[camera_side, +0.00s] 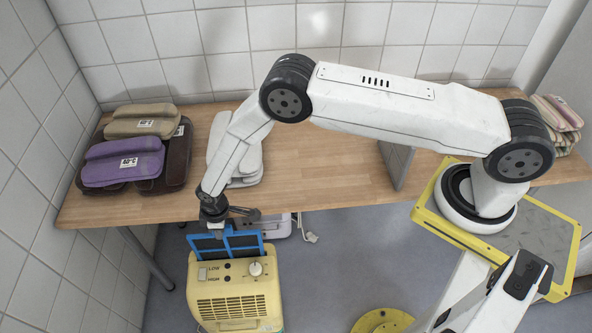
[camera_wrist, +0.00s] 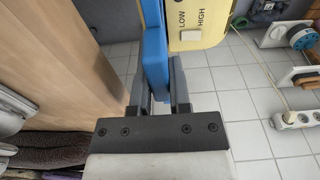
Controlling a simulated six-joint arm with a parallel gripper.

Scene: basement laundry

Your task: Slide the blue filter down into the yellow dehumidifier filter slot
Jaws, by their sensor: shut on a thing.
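The blue filter (camera_side: 226,243) is a framed dark panel standing at the top of the yellow dehumidifier (camera_side: 238,297). Its lower part is hidden behind the dehumidifier's front top edge, so I cannot tell how far it sits in the slot. My gripper (camera_side: 213,221) is above the dehumidifier, pointing down, shut on the filter's upper edge. In the wrist view the blue filter (camera_wrist: 155,55) is edge-on between the fingers of my gripper (camera_wrist: 158,88). The yellow dehumidifier (camera_wrist: 210,20) with its LOW/HIGH switch is right beside it. The slot itself is not visible.
A wooden table (camera_side: 320,186) runs behind the dehumidifier. Purple folded cloth (camera_side: 122,166) and other folded cloths lie on its left part, and white cloths (camera_side: 245,163) lie behind my arm. A grey upright panel (camera_side: 397,163) stands farther right. A power strip (camera_wrist: 298,119) lies on the tiled floor.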

